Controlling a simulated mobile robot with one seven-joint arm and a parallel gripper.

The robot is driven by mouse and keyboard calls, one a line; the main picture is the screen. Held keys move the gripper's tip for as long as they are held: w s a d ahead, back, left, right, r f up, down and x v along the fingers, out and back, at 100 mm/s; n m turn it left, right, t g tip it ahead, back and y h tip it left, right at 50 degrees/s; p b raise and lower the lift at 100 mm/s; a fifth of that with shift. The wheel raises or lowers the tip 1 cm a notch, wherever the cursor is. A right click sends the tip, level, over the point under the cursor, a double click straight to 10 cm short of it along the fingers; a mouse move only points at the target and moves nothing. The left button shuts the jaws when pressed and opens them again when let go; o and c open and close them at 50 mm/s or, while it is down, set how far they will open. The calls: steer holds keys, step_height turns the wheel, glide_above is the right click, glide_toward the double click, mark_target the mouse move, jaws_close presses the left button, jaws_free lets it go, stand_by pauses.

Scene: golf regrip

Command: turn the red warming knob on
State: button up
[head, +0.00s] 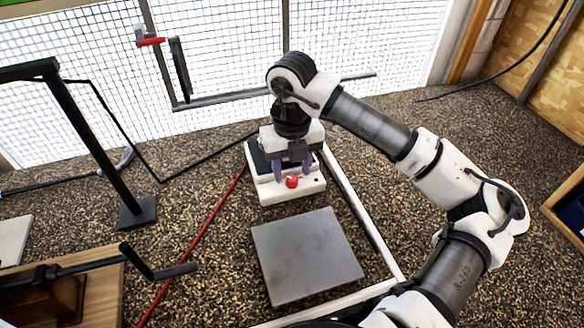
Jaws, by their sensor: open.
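The red warming knob (292,182) is on the front face of a small white box-shaped unit (310,189) with a dark top, standing on the speckled floor. My gripper (292,174) hangs pointing down over the unit, with its two purple-grey fingers spread apart, one to each side of the knob as seen here. I cannot tell from this view whether the fingers touch the knob or are behind it. Nothing shows between them except the unit and the knob. The gripper body hides much of the unit's top.
A grey square plate (307,257) lies in front of the unit. A red cable (205,229) runs along the left. A black post (95,140) stands at left, near a wooden piece (102,285) at lower left. White mesh (350,40) closes off the back. Open floor lies right of my arm.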

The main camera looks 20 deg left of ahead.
mark_target(292, 181)
steer(key=shift+f, duration=1.1)
steer(key=c, duration=1)
